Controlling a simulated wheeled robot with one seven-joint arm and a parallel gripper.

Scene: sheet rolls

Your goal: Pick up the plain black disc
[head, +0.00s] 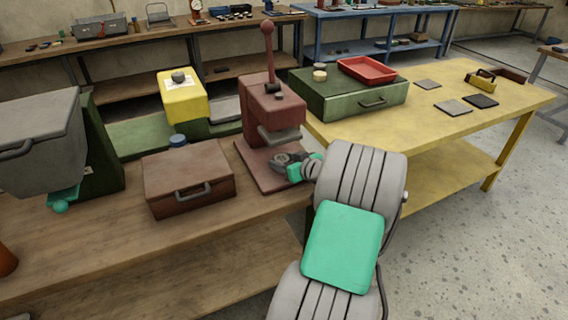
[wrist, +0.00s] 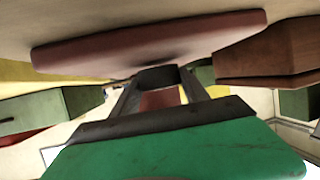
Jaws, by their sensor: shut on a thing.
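My gripper (head: 283,163) is low over the base plate of the dark red press (head: 272,103) in the head view. In the wrist view its two grey fingers (wrist: 160,88) close on a small dark piece (wrist: 157,74) at their tips. The piece fits the plain black disc, but only a part of it shows and its face is hidden. In the head view the fingers and the arm largely cover it. I cannot tell whether it touches the press plate.
The press head and lever stand just behind my gripper. A brown box with a handle (head: 188,178) is to its left on the wooden bench. The yellow table (head: 440,125) at right holds a green case (head: 345,98), a red tray (head: 366,70) and flat dark plates (head: 453,107).

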